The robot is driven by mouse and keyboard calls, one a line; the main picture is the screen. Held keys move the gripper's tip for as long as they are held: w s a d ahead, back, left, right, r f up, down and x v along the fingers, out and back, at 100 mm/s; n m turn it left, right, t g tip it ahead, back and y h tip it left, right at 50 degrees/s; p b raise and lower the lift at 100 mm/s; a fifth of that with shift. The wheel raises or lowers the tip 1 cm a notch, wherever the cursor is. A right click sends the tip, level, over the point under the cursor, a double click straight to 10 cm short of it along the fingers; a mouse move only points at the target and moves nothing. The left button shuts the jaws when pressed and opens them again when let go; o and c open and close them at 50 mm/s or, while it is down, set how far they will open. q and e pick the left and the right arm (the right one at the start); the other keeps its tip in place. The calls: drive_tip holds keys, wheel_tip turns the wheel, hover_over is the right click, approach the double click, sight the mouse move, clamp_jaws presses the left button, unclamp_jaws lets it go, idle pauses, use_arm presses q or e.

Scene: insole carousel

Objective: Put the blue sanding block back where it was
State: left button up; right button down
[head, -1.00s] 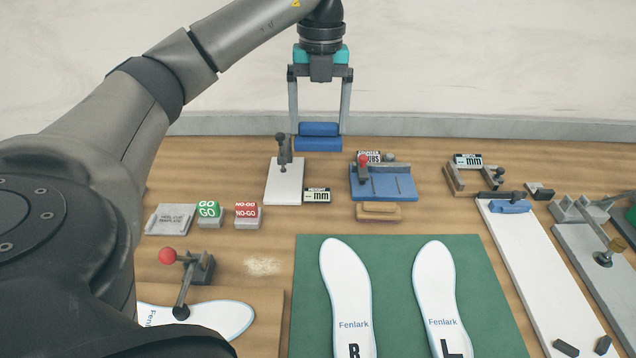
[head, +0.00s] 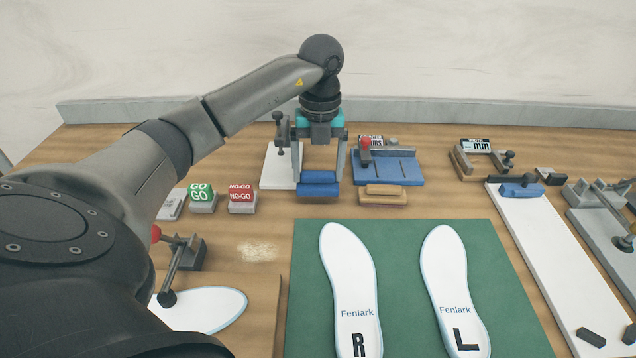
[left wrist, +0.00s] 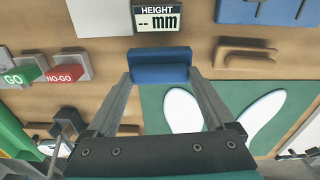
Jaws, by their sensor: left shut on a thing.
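The blue sanding block (head: 319,190) is between the fingers of my left gripper (head: 319,178), which is shut on it. It is in front of the white height-gauge plate and left of the tan block. In the left wrist view the blue block (left wrist: 160,73) spans the fingertips of my left gripper (left wrist: 160,82), just below the HEIGHT display (left wrist: 158,20). I cannot tell whether its underside touches the bench. My right gripper is not in view.
A tan block (head: 384,195) stands close right of the blue block, before a blue fixture (head: 400,170). The green mat (head: 400,270) with two white insoles lies in front. GO (head: 202,197) and NO-GO blocks (head: 242,197) stand left. Bare wood lies between them and the gripper.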

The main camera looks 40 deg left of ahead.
sight(318, 173)
use_arm(q)
wheel_tip(318, 173, down, 3)
drive_tip(key=shift+b, duration=0.3)
drive_tip(key=shift+f, duration=0.25)
drive_tip(key=shift+r, duration=0.1)
drive_tip(key=shift+f, duration=0.2)
drive_tip(key=o, duration=1.3)
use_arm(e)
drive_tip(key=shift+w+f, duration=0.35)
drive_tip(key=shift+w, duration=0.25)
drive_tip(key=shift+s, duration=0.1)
